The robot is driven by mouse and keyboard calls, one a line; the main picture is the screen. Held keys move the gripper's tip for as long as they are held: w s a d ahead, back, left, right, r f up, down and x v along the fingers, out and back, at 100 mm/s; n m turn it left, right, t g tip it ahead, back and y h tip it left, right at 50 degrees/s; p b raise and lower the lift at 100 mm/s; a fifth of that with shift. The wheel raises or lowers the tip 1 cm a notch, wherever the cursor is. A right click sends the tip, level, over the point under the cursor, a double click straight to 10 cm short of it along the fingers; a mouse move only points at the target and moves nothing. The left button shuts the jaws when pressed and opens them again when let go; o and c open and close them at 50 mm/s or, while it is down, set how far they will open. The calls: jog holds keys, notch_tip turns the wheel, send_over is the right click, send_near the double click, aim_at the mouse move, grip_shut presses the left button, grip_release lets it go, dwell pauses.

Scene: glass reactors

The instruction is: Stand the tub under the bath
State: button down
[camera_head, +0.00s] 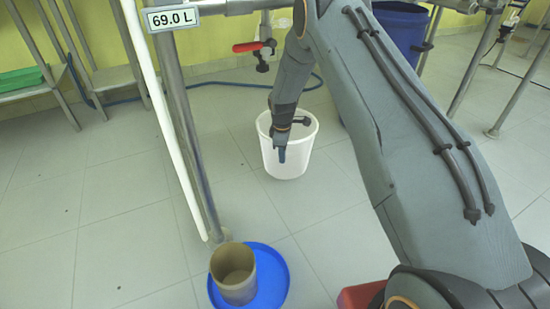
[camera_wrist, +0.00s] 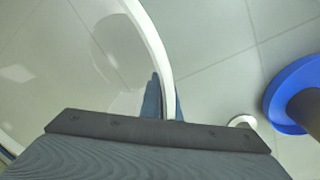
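The tub (camera_head: 290,160) is a white, open-topped bucket in the middle of the head view, upright, on or just above the tiled floor. My gripper (camera_head: 281,145) reaches down at its near side. In the wrist view, the fingers of my gripper (camera_wrist: 166,105) lie on either side of the tub's white rim (camera_wrist: 158,55), one inside and one outside, close against it. They look shut on the rim. A red-handled valve (camera_head: 254,46) hangs behind the tub. A blue vessel (camera_head: 402,32) in a metal frame stands at the upper right, partly behind my arm; I cannot tell if it is the bath.
A blue round dish (camera_head: 272,281) with a tan cylinder (camera_head: 233,272) stands on the floor at the front. A metal post (camera_head: 184,115) and white tube (camera_head: 163,115) rise beside it. A blue hose (camera_head: 210,86) lies behind. Floor left of the tub is clear.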

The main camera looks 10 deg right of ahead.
jog(key=w+f+b, duration=0.1)
jog(key=w, duration=0.1)
jog(key=w+a+f+b, duration=0.1)
jog(key=w+b, duration=0.1)
jog(key=w+a+f+b, duration=0.1)
jog(key=w+b, duration=0.1)
jog(key=shift+w+f, duration=0.1)
jog(key=shift+f, duration=0.15)
dwell(0.3)
jog(key=c, duration=2)
grip_release()
jog(key=shift+f, duration=0.1)
jog(key=r+p, duration=0.1)
jog(key=r, duration=0.1)
jog(key=r+p, duration=0.1)
jog(key=r, duration=0.2)
jog(key=s+r+p, duration=0.1)
jog(key=r+p, duration=0.1)
jog(key=shift+a+r, duration=0.1)
jog(key=shift+r, duration=0.3)
